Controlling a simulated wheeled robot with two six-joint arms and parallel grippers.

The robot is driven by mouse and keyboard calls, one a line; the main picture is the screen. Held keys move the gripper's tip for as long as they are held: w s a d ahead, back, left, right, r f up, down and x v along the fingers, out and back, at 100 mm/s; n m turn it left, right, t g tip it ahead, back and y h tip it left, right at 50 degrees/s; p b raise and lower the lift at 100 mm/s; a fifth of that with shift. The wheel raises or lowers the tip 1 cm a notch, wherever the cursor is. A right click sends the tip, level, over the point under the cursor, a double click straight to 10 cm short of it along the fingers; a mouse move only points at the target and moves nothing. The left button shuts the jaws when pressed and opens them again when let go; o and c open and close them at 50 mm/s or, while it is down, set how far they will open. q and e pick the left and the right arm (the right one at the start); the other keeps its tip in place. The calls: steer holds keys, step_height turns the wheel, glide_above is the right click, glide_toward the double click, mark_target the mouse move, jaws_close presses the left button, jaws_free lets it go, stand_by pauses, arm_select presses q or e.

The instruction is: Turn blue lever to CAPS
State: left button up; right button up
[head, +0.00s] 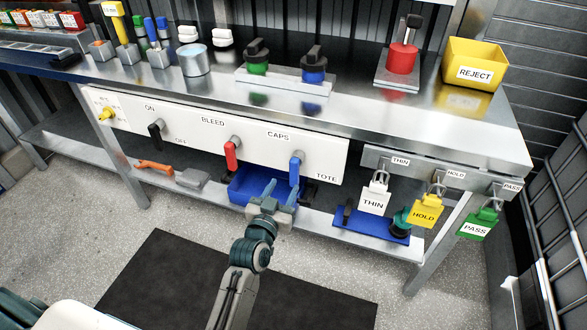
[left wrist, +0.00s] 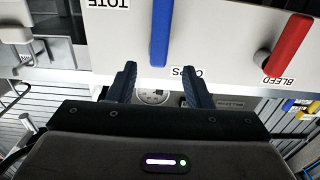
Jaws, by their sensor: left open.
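The blue lever (head: 296,168) is on the white front panel, its handle hanging down from its pivot. The CAPS label (head: 278,135) is to its upper left and the TOTE label (head: 326,178) to its lower right. My left gripper (head: 281,188) is open and empty, just below and in front of the lever's handle. In the left wrist view, which is upside down, the blue lever (left wrist: 160,32) shows in the gap between the finger tips (left wrist: 159,68). I cannot tell whether they touch it. The CAPS label there is partly hidden by a finger. My right gripper is not in view.
The red lever (head: 231,155) is left of the blue one, the black lever (head: 155,136) further left. A blue bin (head: 248,190) stands on the lower shelf behind my gripper. Labelled padlocks, including a white THIN one (head: 374,201), hang at the right.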

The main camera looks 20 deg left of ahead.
mark_target(292, 171)
arm_select(q)
steer(key=w, duration=0.9)
steer(key=shift+w+d+f+p, duration=0.1)
steer(key=shift+d+p, duration=0.1)
steer(key=shift+p, duration=0.2)
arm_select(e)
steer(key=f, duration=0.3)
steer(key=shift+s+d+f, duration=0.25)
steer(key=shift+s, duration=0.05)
arm_select(q)
jaws_close()
